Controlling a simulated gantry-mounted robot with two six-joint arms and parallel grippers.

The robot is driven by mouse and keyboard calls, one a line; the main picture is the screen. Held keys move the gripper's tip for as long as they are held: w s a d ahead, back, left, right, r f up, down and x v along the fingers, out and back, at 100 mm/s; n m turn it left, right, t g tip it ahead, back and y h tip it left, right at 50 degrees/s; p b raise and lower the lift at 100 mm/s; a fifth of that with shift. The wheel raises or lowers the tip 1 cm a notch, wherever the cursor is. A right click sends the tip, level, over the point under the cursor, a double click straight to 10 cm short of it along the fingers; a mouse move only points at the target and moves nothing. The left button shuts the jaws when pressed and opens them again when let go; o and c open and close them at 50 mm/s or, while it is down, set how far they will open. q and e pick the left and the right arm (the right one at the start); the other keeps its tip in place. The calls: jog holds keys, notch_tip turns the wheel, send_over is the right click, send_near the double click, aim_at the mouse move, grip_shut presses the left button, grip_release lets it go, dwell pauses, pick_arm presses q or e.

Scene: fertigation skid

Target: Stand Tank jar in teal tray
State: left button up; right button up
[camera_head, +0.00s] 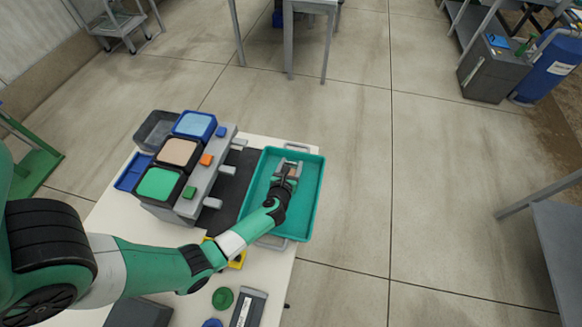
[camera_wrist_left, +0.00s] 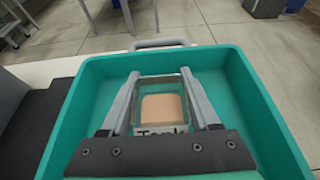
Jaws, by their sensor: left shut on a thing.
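The teal tray (camera_head: 308,210) lies at the right end of the white table and fills much of the left wrist view (camera_wrist_left: 62,135). My left gripper (camera_head: 287,176) reaches over the tray. In the left wrist view its two grey fingers (camera_wrist_left: 160,78) are shut on the Tank jar (camera_wrist_left: 163,108), a clear squarish jar with peach-coloured contents and dark lettering partly hidden by the gripper body. The jar is inside the tray's outline. I cannot tell whether its base touches the tray floor. My right gripper is not in view.
Left of the tray stands a grey unit (camera_head: 205,180) with blue, peach and green-filled containers and coloured buttons. A green lid (camera_head: 222,298), a grey labelled box (camera_head: 248,308) and a yellow piece (camera_head: 238,260) lie near the front. Open floor is right of the table.

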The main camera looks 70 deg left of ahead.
pick_arm(q)
jog(key=shift+w, duration=0.1)
jog(key=shift+f, duration=0.1)
jog(key=o, duration=1.4)
jog(key=shift+o, duration=0.2)
jog(key=shift+d+r, duration=0.15)
jog(key=shift+r, duration=0.15)
jog(key=p+v, duration=0.3)
jog(key=v, duration=0.7)
jog(key=shift+s+d+p, duration=0.2)
jog(key=shift+s+p, duration=0.15)
jog(key=shift+s+d+r, duration=0.25)
jog(key=shift+s+d, duration=0.1)
jog(key=shift+d, duration=0.05)
